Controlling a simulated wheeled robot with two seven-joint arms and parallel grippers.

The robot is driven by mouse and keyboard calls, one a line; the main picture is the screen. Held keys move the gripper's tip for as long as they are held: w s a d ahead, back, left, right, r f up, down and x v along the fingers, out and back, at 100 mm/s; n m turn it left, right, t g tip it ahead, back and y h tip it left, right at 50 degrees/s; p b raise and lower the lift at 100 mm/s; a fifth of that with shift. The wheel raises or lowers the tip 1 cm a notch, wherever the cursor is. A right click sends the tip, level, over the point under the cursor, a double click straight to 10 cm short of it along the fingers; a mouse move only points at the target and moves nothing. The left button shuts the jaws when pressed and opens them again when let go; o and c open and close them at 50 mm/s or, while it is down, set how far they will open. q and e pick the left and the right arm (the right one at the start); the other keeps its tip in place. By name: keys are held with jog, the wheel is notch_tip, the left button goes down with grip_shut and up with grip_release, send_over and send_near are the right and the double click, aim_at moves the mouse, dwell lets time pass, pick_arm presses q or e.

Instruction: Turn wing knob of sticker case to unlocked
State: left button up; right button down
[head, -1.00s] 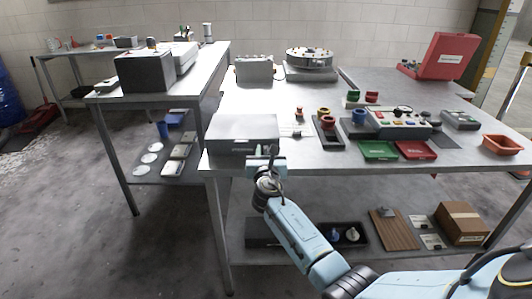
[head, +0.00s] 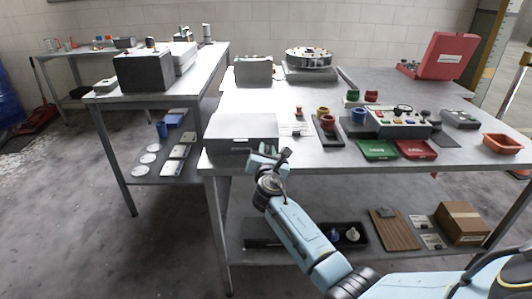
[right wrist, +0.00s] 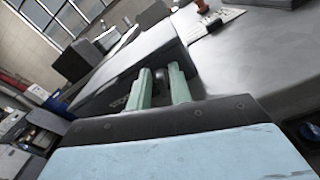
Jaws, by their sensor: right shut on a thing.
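The sticker case, taken to be the grey closed box (head: 240,128), sits at the front left corner of the main table. My right gripper (head: 265,155) is at its front face, near the right end, and is rolled to one side. My left gripper is not in view.
A small card with a stamp (head: 295,128) lies right of the case. Further right are a dark tray (head: 328,131) with coloured rings, a control panel (head: 400,122), and green (head: 378,150) and red (head: 416,149) trays. A lower shelf (head: 290,258) runs beneath.

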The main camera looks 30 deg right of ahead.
jog(key=m, duration=0.2)
jog(key=m+b, duration=0.1)
jog(key=m, duration=0.1)
jog(key=m+b, duration=0.1)
jog(key=shift+s+d+f+m, duration=0.15)
jog(key=shift+f+m, duration=0.25)
jog(key=m+b, duration=0.1)
jog(key=m, duration=0.1)
jog(key=m+b, duration=0.1)
jog(key=m, duration=0.3)
jog(key=shift+d+f+b, duration=0.15)
jog(key=shift+f+b, duration=0.1)
jog(key=shift+b, duration=0.15)
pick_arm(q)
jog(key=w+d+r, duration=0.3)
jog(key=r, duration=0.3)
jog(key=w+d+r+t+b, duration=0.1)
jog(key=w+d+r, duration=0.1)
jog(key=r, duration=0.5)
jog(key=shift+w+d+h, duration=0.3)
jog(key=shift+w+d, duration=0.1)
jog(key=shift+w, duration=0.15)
pick_arm(e)
jog(key=shift+f+m, duration=0.1)
jog(key=shift+m, duration=1.1)
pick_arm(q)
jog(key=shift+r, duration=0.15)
